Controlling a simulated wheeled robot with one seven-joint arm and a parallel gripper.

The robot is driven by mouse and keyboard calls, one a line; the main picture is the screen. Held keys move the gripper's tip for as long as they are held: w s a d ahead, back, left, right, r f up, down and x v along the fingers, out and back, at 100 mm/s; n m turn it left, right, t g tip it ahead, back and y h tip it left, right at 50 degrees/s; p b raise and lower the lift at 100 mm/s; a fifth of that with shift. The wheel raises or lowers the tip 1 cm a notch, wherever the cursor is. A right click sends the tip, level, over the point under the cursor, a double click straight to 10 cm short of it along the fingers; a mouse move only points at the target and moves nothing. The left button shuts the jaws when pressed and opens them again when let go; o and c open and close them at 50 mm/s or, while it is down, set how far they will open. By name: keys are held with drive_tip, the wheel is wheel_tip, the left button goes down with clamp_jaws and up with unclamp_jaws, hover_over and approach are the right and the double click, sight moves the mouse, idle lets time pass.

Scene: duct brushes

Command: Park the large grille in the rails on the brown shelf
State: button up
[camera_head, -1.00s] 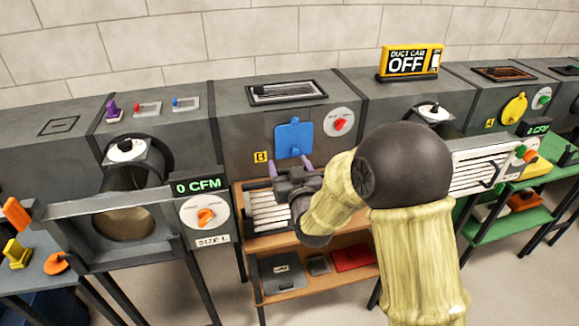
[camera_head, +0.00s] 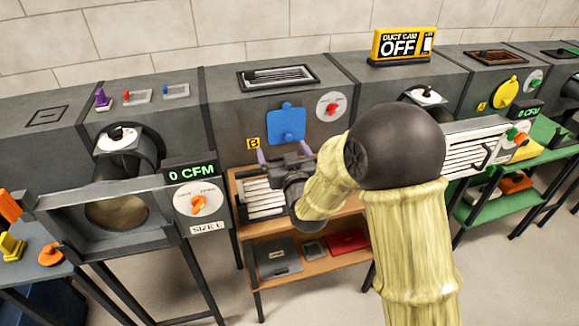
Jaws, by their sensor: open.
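A large white slatted grille (camera_head: 262,200) stands in the left part of the upper level of the brown shelf (camera_head: 290,239). My gripper (camera_head: 284,157) is over the shelf's upper level, just right of and above the grille, with its two purple-tipped fingers apart. It looks empty. The gripper body and my arm cover the grille's right part and much of the upper shelf. The rails cannot be made out, and I cannot tell whether the grille sits between them. Another white slatted grille (camera_head: 468,157) is at the right duct opening, partly behind my arm.
The lower shelf level holds a grey plate (camera_head: 279,258), a small grey piece and a red piece (camera_head: 347,241). A blue panel (camera_head: 287,124) is on the duct front just behind my gripper. An empty grey frame (camera_head: 110,209) stands left. A green shelf (camera_head: 540,185) stands right.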

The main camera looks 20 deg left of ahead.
drive_tip(key=b+v, duration=0.4)
drive_tip(key=v, duration=0.7)
drive_tip(key=shift+s+f, duration=0.25)
drive_tip(key=b, duration=0.3)
drive_tip(key=shift+s+d, duration=0.25)
drive_tip(key=shift+d, duration=0.1)
drive_tip(key=b+v, duration=0.2)
drive_tip(key=b, duration=0.1)
drive_tip(key=b+v, duration=0.2)
drive_tip(key=b, duration=0.1)
drive_tip(key=shift+s+d+r, duration=0.2)
drive_tip(key=shift+s, duration=0.15)
